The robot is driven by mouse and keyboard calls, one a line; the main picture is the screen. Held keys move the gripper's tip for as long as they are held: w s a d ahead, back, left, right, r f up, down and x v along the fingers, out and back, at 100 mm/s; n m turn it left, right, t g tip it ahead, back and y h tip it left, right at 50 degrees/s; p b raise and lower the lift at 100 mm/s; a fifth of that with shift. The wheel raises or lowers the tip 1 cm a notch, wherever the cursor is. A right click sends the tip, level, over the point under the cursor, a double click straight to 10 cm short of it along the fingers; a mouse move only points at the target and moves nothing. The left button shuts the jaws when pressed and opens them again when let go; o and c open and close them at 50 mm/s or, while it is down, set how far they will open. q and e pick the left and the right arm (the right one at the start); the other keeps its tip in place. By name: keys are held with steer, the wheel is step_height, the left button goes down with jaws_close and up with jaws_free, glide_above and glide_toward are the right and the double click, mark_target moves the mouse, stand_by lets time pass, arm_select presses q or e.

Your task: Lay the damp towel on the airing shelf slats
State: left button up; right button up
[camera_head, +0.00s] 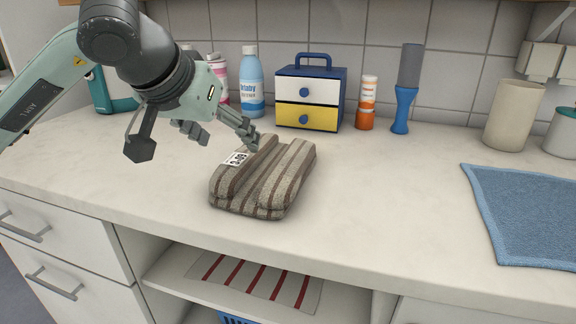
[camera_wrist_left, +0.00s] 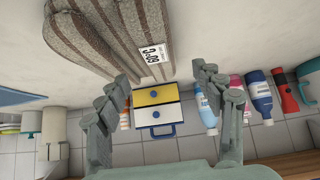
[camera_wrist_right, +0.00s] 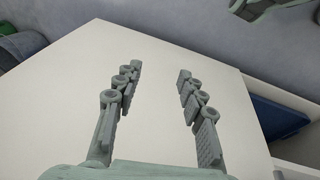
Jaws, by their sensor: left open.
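A folded grey-brown striped towel (camera_head: 265,180) with a white printed tag lies on the counter. It also shows in the left wrist view (camera_wrist_left: 90,40). A flat blue towel (camera_head: 525,215) lies at the right of the counter. I cannot tell from looks which one is damp. My left gripper (camera_head: 230,140) is open and empty at the towel's back edge, by the tag; its fingers (camera_wrist_left: 160,74) are apart in the left wrist view. My right gripper (camera_wrist_right: 160,85) is open and empty above a white surface. No airing shelf slats can be clearly made out.
Under the counter (camera_head: 390,200) is an open shelf holding a white cloth with red stripes (camera_head: 255,283). A small drawer box (camera_head: 308,92), bottles (camera_head: 251,85), an orange-white tube (camera_head: 367,100), a blue-grey brush-like item (camera_head: 404,105) and a beige canister (camera_head: 513,115) stand along the tiled wall.

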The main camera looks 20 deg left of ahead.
mark_target(242, 153)
arm_select(q)
steer(key=shift+s, duration=0.25)
steer(key=shift+w+f, duration=0.1)
steer(key=shift+f, duration=0.1)
steer(key=x, duration=0.4)
steer(key=shift+w+d+r, duration=0.1)
steer(key=shift+w, duration=0.1)
steer(key=shift+x, duration=1.2)
steer(key=shift+w, duration=0.3)
steer(key=c, duration=1.5)
jaws_close()
arm_select(e)
steer(key=shift+w+d+f, duration=0.1)
steer(key=shift+w+f, duration=0.05)
steer(key=shift+f, duration=0.2)
